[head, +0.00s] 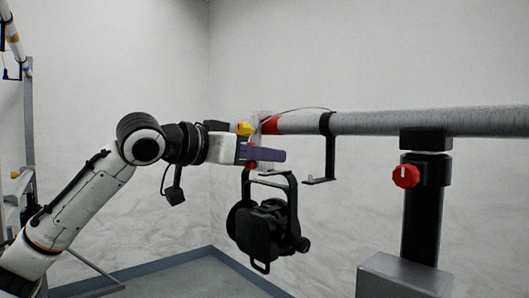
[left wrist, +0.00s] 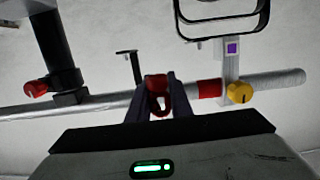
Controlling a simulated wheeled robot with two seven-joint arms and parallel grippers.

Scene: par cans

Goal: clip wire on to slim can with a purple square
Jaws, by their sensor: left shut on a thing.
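My left gripper (head: 272,155) is beside the pipe's end in the head view, above the black can. It is shut on a red clip (left wrist: 158,95), held between the fingertips in the left wrist view. A little red also shows below the fingers in the head view. The black can (head: 265,225) hangs under the pipe by a black yoke. In the left wrist view, a purple square (left wrist: 232,48) sits on a pale clamp with a yellow knob (left wrist: 240,92), right of my fingers. A thin wire (head: 295,110) arches above the pipe; its link to the clip is unclear.
The pale pipe (head: 430,121) runs across, with a red band (left wrist: 210,88). A black bracket (head: 328,155) hangs from it. A black stand (head: 423,210) with a red knob (head: 406,176) holds the pipe at right. Another rack (head: 29,120) stands far left.

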